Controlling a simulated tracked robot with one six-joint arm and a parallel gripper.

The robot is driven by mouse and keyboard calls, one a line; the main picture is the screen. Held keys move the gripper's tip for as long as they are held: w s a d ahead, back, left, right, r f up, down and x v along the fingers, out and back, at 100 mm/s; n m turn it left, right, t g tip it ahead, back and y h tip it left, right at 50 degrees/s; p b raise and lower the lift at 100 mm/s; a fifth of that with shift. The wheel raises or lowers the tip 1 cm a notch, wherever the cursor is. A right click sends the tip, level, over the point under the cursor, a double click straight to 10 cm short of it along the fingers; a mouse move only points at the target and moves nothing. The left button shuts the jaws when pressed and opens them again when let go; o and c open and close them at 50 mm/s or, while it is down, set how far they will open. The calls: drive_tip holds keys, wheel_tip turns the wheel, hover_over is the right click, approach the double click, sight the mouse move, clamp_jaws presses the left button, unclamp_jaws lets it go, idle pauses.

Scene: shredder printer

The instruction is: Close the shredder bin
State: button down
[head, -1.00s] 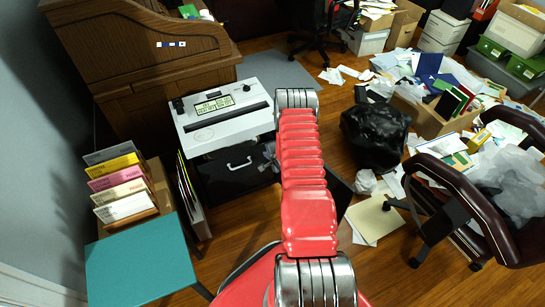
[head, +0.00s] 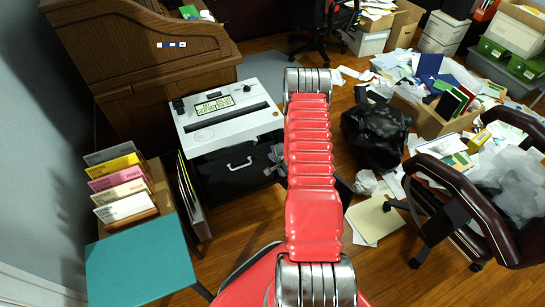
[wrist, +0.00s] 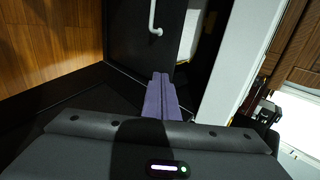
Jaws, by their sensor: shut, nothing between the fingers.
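The shredder (head: 215,125) has a white top with a lit display and stands at left centre in the head view. Its black bin (head: 225,180), with a pale handle (head: 239,163), shows below the top. In the head view my gripper (head: 277,155) is partly hidden by my arm, at the bin's right side.
A teal surface (head: 140,262) and a file sorter (head: 122,185) are at left. A wooden desk (head: 140,50) is behind. A black bag (head: 375,135), loose papers (head: 375,218) and a chair (head: 460,195) crowd the right. Some wooden floor is bare near the front.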

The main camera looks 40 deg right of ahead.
drive_tip(key=w+a+r+n, duration=0.2)
drive_tip(key=a+r, duration=0.1)
drive_tip(key=r, duration=0.6)
drive_tip(key=w+a+r+n+g, duration=0.1)
drive_tip(key=w+a+r+n, duration=0.15)
drive_tip(key=r, duration=0.75)
drive_tip(key=w+a+r+n, duration=0.1)
drive_tip(key=a+r+n, duration=0.2)
drive_tip(key=r, duration=0.6)
drive_tip(key=s+a+r+n+g, duration=0.1)
drive_tip(key=s+a+r+n, duration=0.1)
drive_tip(key=s+a+r, duration=0.35)
drive_tip(key=s+a+r+n, duration=0.25)
drive_tip(key=a+r, duration=0.45)
drive_tip(key=r, duration=0.4)
drive_tip(key=s+a+r+n+y, duration=0.1)
drive_tip(key=s+a+r+n, duration=0.2)
drive_tip(key=s+a, duration=0.2)
drive_tip(key=s+a+r+n+g, duration=0.1)
drive_tip(key=s+a+r+n, duration=0.2)
drive_tip(key=s+a, duration=0.3)
drive_tip(key=s+a+r+n+y, duration=0.1)
drive_tip(key=s+a+r+n, duration=0.2)
drive_tip(key=s, duration=0.8)
drive_tip(key=shift+s+a+y, duration=0.3)
drive_tip(key=shift+s+a, duration=0.05)
drive_tip(key=shift+a, duration=0.8)
drive_tip(key=shift+s, duration=0.1)
